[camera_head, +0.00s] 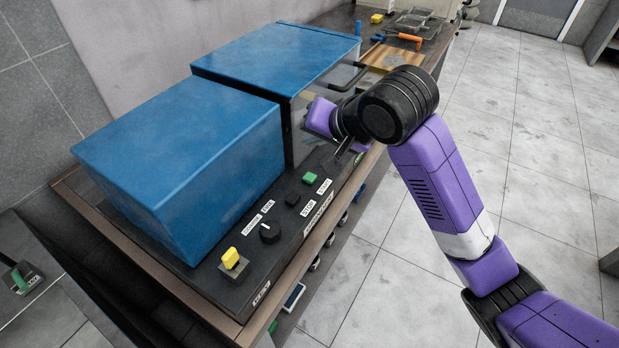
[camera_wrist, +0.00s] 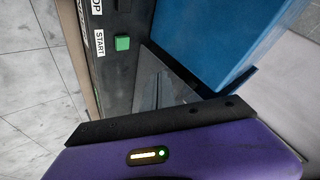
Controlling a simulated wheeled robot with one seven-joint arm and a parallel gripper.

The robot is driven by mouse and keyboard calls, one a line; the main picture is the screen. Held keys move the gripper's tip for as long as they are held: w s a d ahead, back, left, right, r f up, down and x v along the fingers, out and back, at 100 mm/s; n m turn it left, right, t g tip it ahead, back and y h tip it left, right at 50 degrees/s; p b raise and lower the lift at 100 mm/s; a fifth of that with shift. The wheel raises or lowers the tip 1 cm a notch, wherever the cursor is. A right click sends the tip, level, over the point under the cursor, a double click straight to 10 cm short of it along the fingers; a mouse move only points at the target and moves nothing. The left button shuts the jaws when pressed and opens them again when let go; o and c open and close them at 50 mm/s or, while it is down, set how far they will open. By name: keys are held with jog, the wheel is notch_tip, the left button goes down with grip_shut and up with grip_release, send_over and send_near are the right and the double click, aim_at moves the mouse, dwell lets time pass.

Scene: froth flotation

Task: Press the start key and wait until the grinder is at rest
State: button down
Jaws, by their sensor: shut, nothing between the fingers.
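The green start key (camera_head: 310,178) is on the black control panel (camera_head: 262,265) in front of the blue machine housing, taken as the grinder (camera_head: 180,150). In the wrist view the green key (camera_wrist: 123,42) stands beside a label reading START. The black stop key (camera_head: 292,199) is next to it. My gripper (camera_head: 345,150) is shut and empty, just beyond the start key, above the far end of the panel and apart from the key. I cannot tell whether the grinder is running.
A black knob (camera_head: 270,233) and a yellow switch (camera_head: 230,258) are on the near part of the panel. A second blue housing (camera_head: 275,55) with a black handle stands behind my gripper. A wooden board (camera_head: 392,58) and tools lie farther along the bench. The floor at right is clear.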

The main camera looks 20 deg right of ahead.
jog(key=b, duration=0.6)
send_over(312, 180)
notch_tip(312, 180, down, 6)
jog(key=shift+f, duration=0.9)
jog(key=shift+f, duration=0.15)
dwell(0.8)
jog(key=shift+f, duration=0.3)
jog(key=shift+f+b, duration=0.35)
jog(key=shift+f, duration=0.1)
dwell(1.0)
jog(key=shift+r, duration=0.1)
jog(key=shift+r+p, duration=0.8)
jog(key=shift+p, duration=0.25)
